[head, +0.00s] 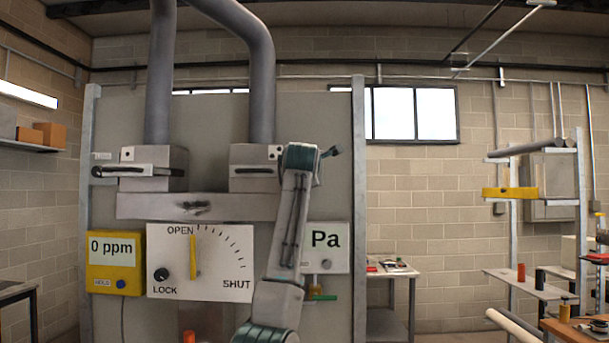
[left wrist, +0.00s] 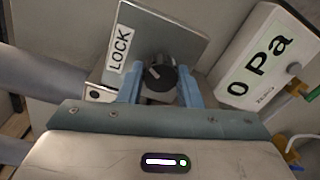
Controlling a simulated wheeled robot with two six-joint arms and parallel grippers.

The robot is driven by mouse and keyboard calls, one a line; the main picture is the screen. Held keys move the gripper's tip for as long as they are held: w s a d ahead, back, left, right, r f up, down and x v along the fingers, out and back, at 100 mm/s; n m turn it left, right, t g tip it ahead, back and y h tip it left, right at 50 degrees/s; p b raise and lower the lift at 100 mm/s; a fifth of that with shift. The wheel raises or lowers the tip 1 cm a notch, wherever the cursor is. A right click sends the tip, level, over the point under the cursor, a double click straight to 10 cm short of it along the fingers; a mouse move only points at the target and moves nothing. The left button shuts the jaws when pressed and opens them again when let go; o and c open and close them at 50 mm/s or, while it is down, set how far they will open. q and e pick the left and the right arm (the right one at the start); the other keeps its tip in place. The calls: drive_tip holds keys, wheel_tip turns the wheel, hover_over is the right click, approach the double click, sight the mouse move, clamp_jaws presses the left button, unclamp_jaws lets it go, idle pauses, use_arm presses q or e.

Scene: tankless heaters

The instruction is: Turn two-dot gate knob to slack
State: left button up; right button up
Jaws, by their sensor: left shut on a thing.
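The right grey gate box (head: 252,158) sits under a thick pipe, with two dark dots on its front. Its right part is hidden behind my left arm. In the left wrist view a round black knob (left wrist: 160,74) with a white pointer line stands on a metal plate (left wrist: 176,38) beside a LOCK label (left wrist: 121,50). The blue fingers of my left gripper (left wrist: 159,88) are on either side of the knob and shut on it. The pointer aims roughly towards the LOCK label side. In the head view the knob is hidden. My right gripper is not in view.
Left of it is a one-dot box (head: 150,160) with a dark handle. Below are a yellow 0 ppm meter (head: 115,264), a dial plate (head: 215,275) marked OPEN, SHUT and LOCK, and a Pa display (head: 325,240), reading 0 Pa in the left wrist view (left wrist: 262,62).

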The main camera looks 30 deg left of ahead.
use_arm(q)
drive_tip(key=shift+f+n, duration=0.1)
drive_tip(key=shift+n, duration=1)
drive_tip(key=o, duration=1)
drive_tip(key=shift+c, duration=0.2)
drive_tip(key=shift+s+b, duration=0.15)
drive_tip(key=shift+b, duration=0.2)
drive_tip(key=b+v, duration=0.5)
drive_tip(key=v, duration=0.5)
drive_tip(key=shift+s+d, duration=0.2)
